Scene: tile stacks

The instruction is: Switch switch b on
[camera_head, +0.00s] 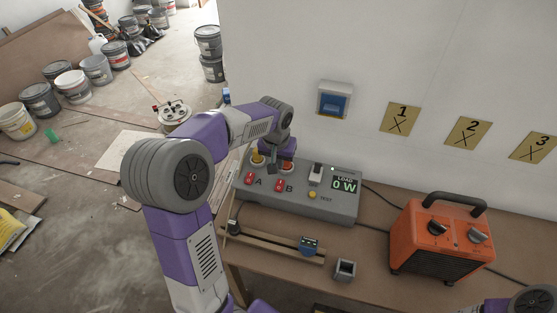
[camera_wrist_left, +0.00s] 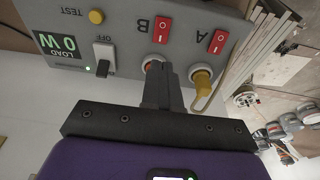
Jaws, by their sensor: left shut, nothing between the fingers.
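The grey control box (camera_head: 330,206) stands on the bench against the wall. Red rocker switch B (camera_head: 279,186) is on its front, right of red rocker switch A (camera_head: 249,178). The wrist view shows switch B (camera_wrist_left: 161,30) and switch A (camera_wrist_left: 218,42) upside down; I cannot tell which way B is pressed. My left gripper (camera_head: 284,167) is shut and empty, over the box's back part. Its fingertips (camera_wrist_left: 160,72) are near B's round red-rimmed socket, partly hiding it, apart from rocker B. My right gripper is out of view.
A yellow plug (camera_wrist_left: 202,82) with a cord sits by switch A. A white switch (camera_wrist_left: 104,58) marked OFF, a display (camera_wrist_left: 58,44) reading 0 W and a yellow TEST button (camera_wrist_left: 96,17) are on the box. An orange heater (camera_head: 440,240) stands to the right.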

